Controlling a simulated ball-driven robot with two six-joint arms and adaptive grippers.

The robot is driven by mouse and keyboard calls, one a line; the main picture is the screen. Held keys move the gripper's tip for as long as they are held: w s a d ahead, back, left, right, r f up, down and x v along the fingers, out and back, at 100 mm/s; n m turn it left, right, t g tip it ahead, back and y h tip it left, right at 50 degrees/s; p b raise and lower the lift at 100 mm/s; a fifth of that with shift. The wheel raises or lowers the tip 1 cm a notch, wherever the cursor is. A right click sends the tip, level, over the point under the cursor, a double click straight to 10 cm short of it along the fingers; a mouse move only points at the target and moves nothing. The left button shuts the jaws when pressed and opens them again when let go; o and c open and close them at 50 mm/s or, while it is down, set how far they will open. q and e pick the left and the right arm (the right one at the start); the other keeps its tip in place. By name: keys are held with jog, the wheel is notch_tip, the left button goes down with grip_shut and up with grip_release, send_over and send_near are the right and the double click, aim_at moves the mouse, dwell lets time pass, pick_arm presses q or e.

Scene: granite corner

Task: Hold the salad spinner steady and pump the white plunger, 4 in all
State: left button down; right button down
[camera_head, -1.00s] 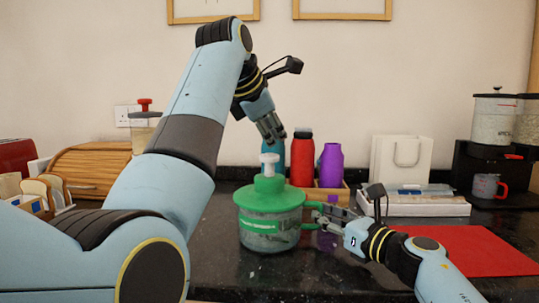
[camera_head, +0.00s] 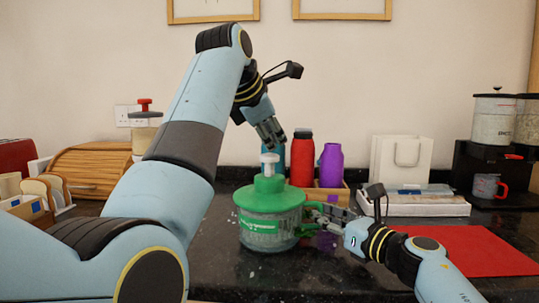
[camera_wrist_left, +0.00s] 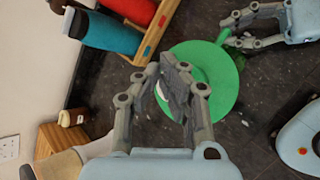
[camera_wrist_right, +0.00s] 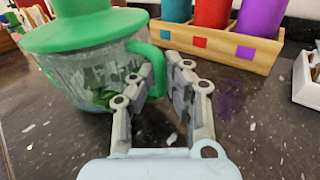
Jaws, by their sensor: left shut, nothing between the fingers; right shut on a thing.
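The salad spinner (camera_head: 270,222) stands upright on the dark counter, with a green lid (camera_head: 270,196), clear bowl and green side handle (camera_wrist_right: 158,75). Its white plunger (camera_head: 269,167) sticks up from the lid's middle. My left gripper (camera_head: 275,142) is shut and empty, just above the plunger. In the left wrist view its closed fingers (camera_wrist_left: 176,72) cover most of the plunger, with only a white edge showing; I cannot tell whether they touch. My right gripper (camera_head: 313,217) is shut on the green handle at the bowl's right side. Green pieces (camera_wrist_right: 103,97) show inside the bowl.
Red (camera_head: 302,160), purple (camera_head: 331,165) and teal bottles stand in a wooden rack (camera_head: 332,190) behind the spinner. A white bag (camera_head: 401,162) and flat box (camera_head: 425,204) are at the back right. A red mat (camera_head: 470,250) lies front right. A bread box (camera_head: 92,170) is at left.

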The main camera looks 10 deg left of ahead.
aim_at(274, 154)
pick_arm(q)
jog(key=shift+f, duration=1.65)
dwell(1.1)
jog(key=shift+r, duration=2.1)
jog(key=shift+r, duration=2.5)
notch_tip(274, 154, up, 4)
jog(key=shift+f, duration=0.1)
